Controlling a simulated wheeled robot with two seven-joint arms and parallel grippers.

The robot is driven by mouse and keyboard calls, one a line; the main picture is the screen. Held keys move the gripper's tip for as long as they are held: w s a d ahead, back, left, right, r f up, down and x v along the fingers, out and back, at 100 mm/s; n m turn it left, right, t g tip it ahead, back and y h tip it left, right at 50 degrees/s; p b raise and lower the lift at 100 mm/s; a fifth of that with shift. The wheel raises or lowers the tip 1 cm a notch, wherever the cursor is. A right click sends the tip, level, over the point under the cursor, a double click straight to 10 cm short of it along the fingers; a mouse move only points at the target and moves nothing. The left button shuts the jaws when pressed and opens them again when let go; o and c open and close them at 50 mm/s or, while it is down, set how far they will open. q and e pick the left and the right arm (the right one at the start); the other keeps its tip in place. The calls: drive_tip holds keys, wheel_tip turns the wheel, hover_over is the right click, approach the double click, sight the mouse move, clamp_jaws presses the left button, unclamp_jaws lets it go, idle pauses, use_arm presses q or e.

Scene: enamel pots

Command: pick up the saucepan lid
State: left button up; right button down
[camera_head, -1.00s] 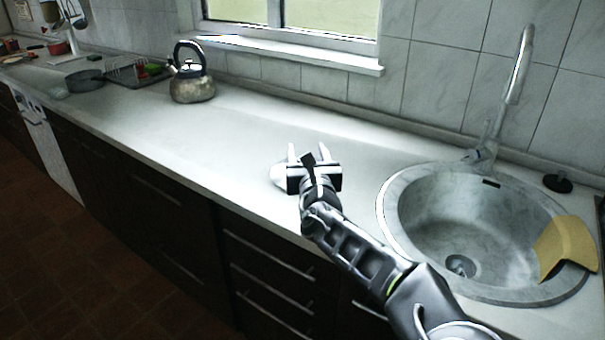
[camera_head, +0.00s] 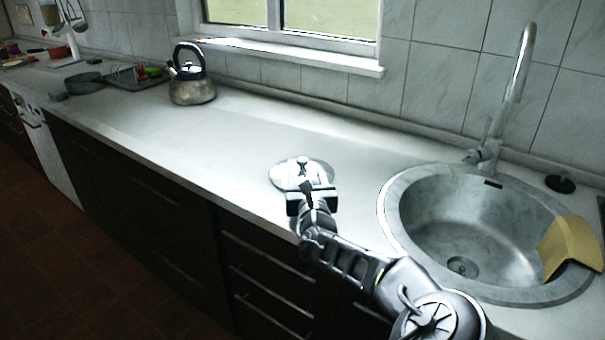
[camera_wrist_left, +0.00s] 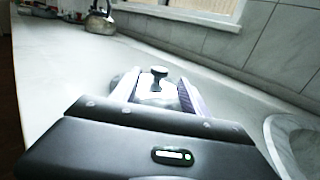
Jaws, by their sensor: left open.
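The saucepan lid (camera_head: 284,174) is a round silvery disc with an upright knob. It lies flat on the counter, left of the sink and near the front edge. My left gripper (camera_head: 312,184) is open at the lid's near side, and its fingers overlap the lid in the head view. In the left wrist view, the dark-topped knob (camera_wrist_left: 158,76) shows between the two open fingertips (camera_wrist_left: 157,85), a little beyond them. Part of the lid is hidden behind the fingers and gripper body. I cannot tell whether the fingers touch it. My right gripper is not in view.
A round sink (camera_head: 440,225) with a tall tap (camera_head: 517,75) and a yellow cloth (camera_head: 568,245) is at the right. A kettle (camera_head: 192,90) stands at the back left, with a dark pan (camera_head: 85,83) beyond. The counter between kettle and lid is clear.

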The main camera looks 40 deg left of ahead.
sight(303, 163)
use_arm(q)
drive_tip(key=x, duration=0.5)
drive_tip(key=shift+c, duration=0.2)
idle(0.4)
clamp_jaws()
idle(0.3)
